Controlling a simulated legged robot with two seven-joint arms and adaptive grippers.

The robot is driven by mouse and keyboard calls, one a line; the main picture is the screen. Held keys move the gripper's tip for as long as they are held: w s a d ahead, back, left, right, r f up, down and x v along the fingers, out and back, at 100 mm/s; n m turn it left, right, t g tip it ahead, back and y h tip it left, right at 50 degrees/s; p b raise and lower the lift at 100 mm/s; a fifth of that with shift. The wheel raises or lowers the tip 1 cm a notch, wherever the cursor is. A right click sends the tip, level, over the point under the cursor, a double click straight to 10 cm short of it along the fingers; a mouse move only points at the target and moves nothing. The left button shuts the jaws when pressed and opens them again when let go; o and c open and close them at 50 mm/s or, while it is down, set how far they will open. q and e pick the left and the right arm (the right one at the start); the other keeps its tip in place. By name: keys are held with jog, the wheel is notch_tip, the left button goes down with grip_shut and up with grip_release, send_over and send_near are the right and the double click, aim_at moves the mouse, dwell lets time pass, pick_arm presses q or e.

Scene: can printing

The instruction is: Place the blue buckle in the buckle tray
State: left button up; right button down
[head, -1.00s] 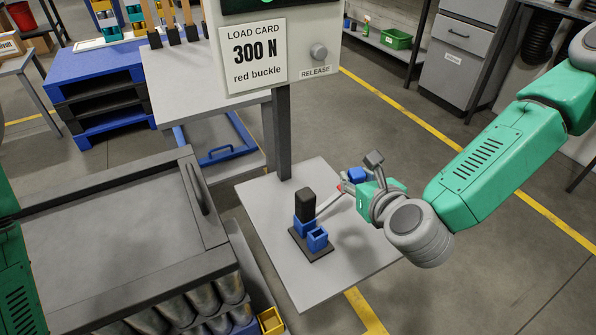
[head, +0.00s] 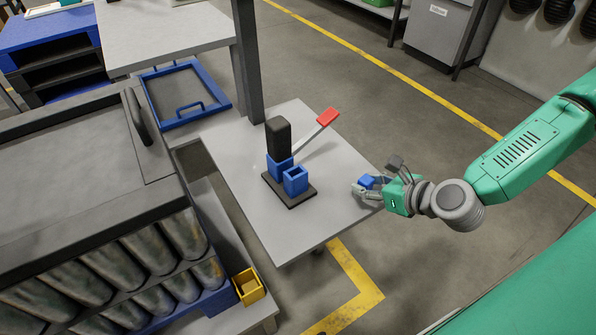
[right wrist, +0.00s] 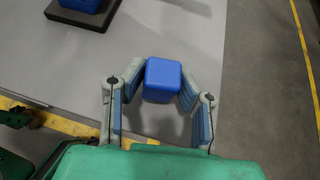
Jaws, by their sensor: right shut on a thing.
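My right gripper (head: 366,186) is shut on the blue buckle (head: 368,182), a small blue block, near the right edge of the grey table. In the right wrist view the buckle (right wrist: 162,80) sits between the two fingertips (right wrist: 162,86), over the table top. A flat tray with a blue rim and handles (head: 207,117) lies at the left of the table, far from the gripper; its grey floor looks empty. I cannot tell from any label whether it is the buckle tray. My left gripper is not in view.
A fixture with blue blocks (head: 295,181), a black post and a red-tipped lever (head: 327,117) stands mid-table on a dark base. A grey column (head: 247,60) rises behind it. A small yellow bin (head: 248,287) and a can rack (head: 110,265) are at lower left.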

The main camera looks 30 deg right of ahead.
jog(key=b, duration=0.2)
send_near(313, 155)
jog(key=w, duration=0.1)
jog(key=w+f, duration=0.1)
jog(key=w, duration=0.1)
jog(key=w+a, duration=0.1)
jog(key=shift+w+f, duration=0.15)
jog(key=w, duration=0.2)
jog(key=w+a, duration=0.1)
jog(key=shift+w+b, duration=0.35)
jog(key=shift+b, duration=0.05)
jog(key=shift+w+f+b, duration=0.15)
jog(key=shift+f+b, duration=0.15)
jog(key=shift+f, duration=0.4)
jog(key=shift+d+f, duration=0.1)
jog(key=c, duration=1.2)
grip_release()
